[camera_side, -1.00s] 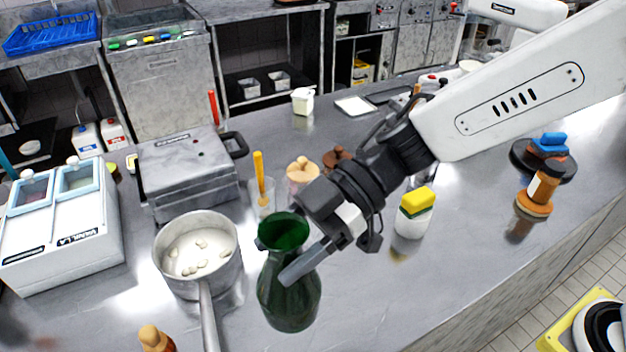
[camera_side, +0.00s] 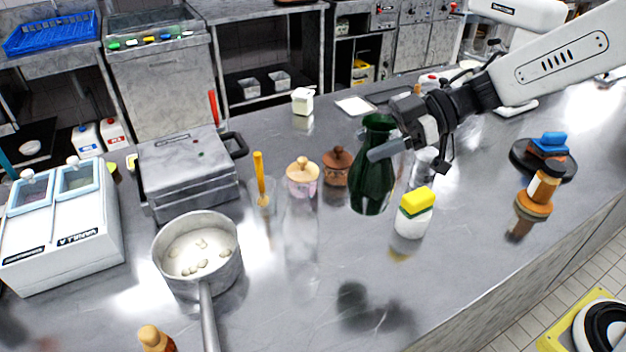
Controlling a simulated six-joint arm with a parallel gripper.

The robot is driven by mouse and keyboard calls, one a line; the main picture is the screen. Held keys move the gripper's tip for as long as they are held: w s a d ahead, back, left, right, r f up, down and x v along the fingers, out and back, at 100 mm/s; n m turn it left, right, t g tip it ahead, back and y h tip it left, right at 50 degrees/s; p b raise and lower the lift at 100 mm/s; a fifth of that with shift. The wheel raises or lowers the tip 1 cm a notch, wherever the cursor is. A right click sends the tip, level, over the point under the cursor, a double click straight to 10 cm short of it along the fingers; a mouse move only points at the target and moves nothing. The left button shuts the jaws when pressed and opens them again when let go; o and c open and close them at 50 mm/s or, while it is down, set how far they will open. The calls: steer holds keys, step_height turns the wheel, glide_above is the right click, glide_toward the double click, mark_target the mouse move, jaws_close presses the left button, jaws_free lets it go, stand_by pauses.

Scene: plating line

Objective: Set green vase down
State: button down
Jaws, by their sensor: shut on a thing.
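The green vase (camera_side: 372,188) is dark, glossy and upright, with a narrow neck and a flared mouth. It is right of the middle in the side view. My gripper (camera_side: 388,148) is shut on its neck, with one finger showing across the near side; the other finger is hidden. The vase appears held above the steel counter (camera_side: 440,285), with a dark shadow on the counter below it and apart from its base.
A white shaker with a yellow lid (camera_side: 415,212) stands close to the vase's right. Lidded jars, one pink (camera_side: 302,180) and one brown (camera_side: 337,168), stand to its left. A pot (camera_side: 228,275) sits at the left. The front middle of the counter is clear.

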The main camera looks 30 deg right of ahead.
steer(key=s+d+m+t+h, duration=0.2)
steer(key=s+d+m+t, duration=0.15)
steer(key=d, duration=1.15)
steer(key=s+d+m+t+h, duration=0.2)
steer(key=d+m+t+h, duration=0.15)
steer(key=d, duration=1.15)
step_height(320, 180, down, 7)
steer(key=shift+w+y, duration=0.15)
steer(key=shift+y, duration=0.2)
steer(key=shift+d, duration=0.1)
steer(key=shift+f, duration=2.2)
steer(key=shift+f, duration=1.8)
